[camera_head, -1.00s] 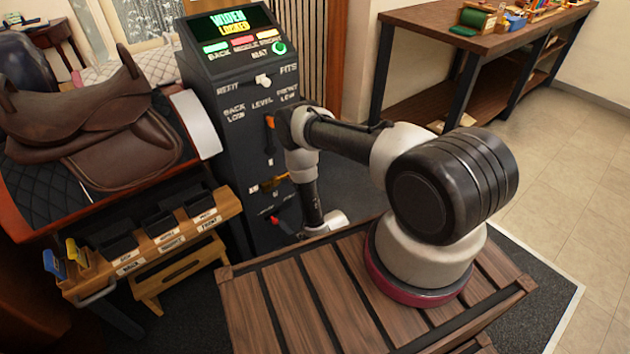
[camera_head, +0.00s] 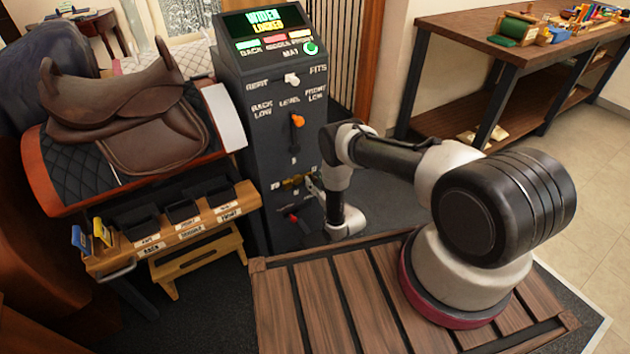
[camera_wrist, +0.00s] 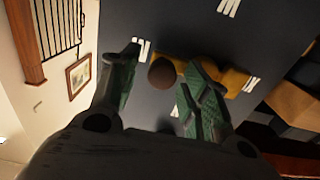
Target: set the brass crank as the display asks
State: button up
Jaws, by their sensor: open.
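The brass crank (camera_head: 293,182) is on the front of the dark control post, below the orange lever. In the wrist view its brass arm (camera_wrist: 236,80) lies across the dark panel and a dark brown round knob (camera_wrist: 163,72) stands at its end. My gripper (camera_wrist: 160,70) is open, with one green-padded finger on each side of the knob; I cannot tell whether either touches it. In the head view my gripper (camera_head: 314,186) is at the crank's right side, partly hidden by my wrist. The display (camera_head: 264,20) reads "WIDEN" and "LOCKED".
An orange-tipped lever (camera_head: 298,120) at "LEVEL", a white knob (camera_head: 291,79) and a red-tipped lever (camera_head: 292,217) share the post. A saddle (camera_head: 125,110) on a padded stand and a wooden rack (camera_head: 180,237) with dark bins are left. A workbench (camera_head: 480,30) stands behind right.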

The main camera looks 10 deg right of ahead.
jog(key=shift+w+a, duration=0.2)
jog(key=shift+w, duration=0.4)
jog(key=shift+c, duration=0.5)
grip_shut()
jog(key=shift+d+f, duration=0.1)
